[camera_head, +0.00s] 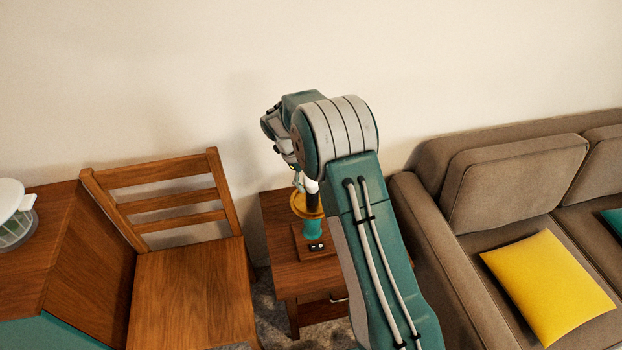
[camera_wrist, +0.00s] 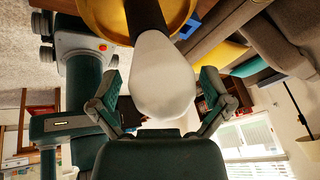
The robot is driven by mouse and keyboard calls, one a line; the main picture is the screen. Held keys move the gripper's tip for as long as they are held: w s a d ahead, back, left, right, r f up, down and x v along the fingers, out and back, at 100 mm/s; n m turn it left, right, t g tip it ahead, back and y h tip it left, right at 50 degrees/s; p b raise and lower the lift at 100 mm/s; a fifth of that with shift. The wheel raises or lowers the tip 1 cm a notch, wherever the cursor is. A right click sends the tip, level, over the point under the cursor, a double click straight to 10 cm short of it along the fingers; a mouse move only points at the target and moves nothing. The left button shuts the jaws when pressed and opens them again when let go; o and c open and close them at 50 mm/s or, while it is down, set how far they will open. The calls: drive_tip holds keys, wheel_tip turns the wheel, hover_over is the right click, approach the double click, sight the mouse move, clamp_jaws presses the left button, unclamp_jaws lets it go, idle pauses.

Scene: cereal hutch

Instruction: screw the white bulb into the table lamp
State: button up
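The table lamp has a teal stem (camera_head: 313,229), a yellow dish-like shade (camera_head: 304,206) and a dark upright socket (camera_head: 313,200). It stands on a small wooden side table (camera_head: 304,275). The white bulb (camera_wrist: 163,80) fills the middle of the wrist view, its narrow end towards the dark socket inside the yellow shade (camera_wrist: 185,12). It shows as a small white patch above the socket in the head view (camera_head: 311,186). My gripper (camera_wrist: 160,82) has its fingers on either side of the bulb, apart from it with narrow gaps. How far the bulb is seated cannot be told.
A wooden chair (camera_head: 190,285) stands left of the side table. A brown sofa (camera_head: 510,190) with a yellow cushion (camera_head: 549,287) is close on the right. A wall is behind. My arm covers part of the side table.

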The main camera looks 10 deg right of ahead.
drive_tip(key=shift+r, duration=0.1)
drive_tip(key=v, duration=1.2)
drive_tip(key=s+d+n+t+y, duration=0.1)
drive_tip(key=s+n+t, duration=0.2)
drive_tip(key=n, duration=1)
drive_tip(key=s+d+n+t, duration=0.1)
drive_tip(key=s+n+t, duration=0.2)
drive_tip(key=n, duration=1.1)
drive_tip(key=x, duration=1.1)
drive_tip(key=shift+w+a+f, duration=0.25)
drive_tip(key=shift+f, duration=0.1)
